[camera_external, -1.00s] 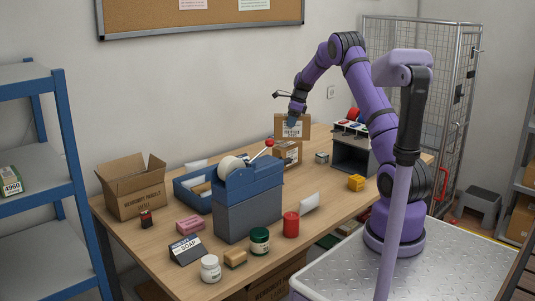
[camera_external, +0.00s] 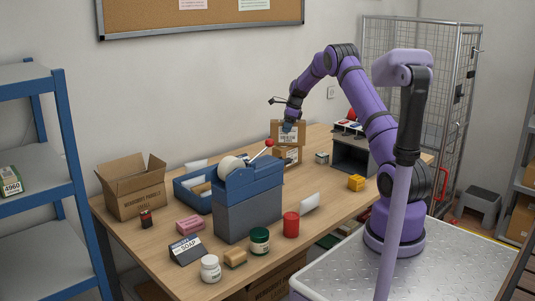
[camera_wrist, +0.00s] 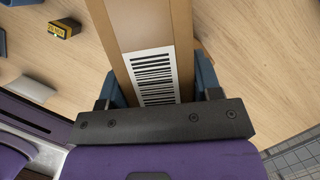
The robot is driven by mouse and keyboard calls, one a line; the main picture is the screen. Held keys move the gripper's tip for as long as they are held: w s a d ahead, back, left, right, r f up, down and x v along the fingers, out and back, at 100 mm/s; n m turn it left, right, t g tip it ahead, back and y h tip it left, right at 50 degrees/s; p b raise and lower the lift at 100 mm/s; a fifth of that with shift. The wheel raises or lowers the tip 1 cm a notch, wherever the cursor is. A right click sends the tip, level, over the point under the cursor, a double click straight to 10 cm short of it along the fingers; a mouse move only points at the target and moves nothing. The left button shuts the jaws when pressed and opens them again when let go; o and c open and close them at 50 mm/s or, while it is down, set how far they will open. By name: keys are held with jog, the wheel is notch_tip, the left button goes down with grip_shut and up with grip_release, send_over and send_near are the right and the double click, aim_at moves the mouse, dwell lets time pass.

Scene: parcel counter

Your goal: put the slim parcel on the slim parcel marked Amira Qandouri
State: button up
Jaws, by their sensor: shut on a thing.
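A slim brown parcel (camera_external: 276,133) with a white label is held by my gripper (camera_external: 289,126). In the wrist view my gripper (camera_wrist: 160,95) is shut on the parcel (camera_wrist: 140,25), with a blue finger on each side and a barcode label between them. A second brown parcel (camera_external: 288,152) with a label lies on the table right below the held one. In the external view the two look very close or touching; I cannot tell which. The names on the labels are too small to read.
A blue tape dispenser (camera_external: 250,178) on a grey block stands in front of the parcels, with a blue tray (camera_external: 190,191) to its left. A dark open-fronted box (camera_external: 352,152) stands at right. An open carton (camera_external: 133,187) sits at the left end of the table (camera_external: 330,215).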

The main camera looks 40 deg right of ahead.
jog(key=shift+f, duration=0.1)
jog(key=o, duration=1.2)
jog(key=shift+o, duration=0.2)
jog(key=v, duration=1.1)
jog(key=shift+s+r, duration=0.1)
jog(key=shift+r, duration=0.65)
jog(key=s+a+r+n+t+h, duration=0.1)
jog(key=s+a+r+n, duration=1.2)
jog(key=s+a+r, duration=0.6)
jog(key=s+a+f+n, duration=0.2)
jog(key=s+a+n, duration=0.1)
jog(key=s, duration=0.7)
jog(key=s+a+f+n+t+h, duration=0.1)
jog(key=s+a+f+n, duration=0.2)
jog(key=s+n, duration=0.3)
jog(key=s+a+f+n, duration=0.2)
jog(key=s+a+n, duration=0.3)
jog(key=s, duration=0.9)
jog(key=shift+f+t, duration=0.15)
jog(key=shift+t, duration=0.25)
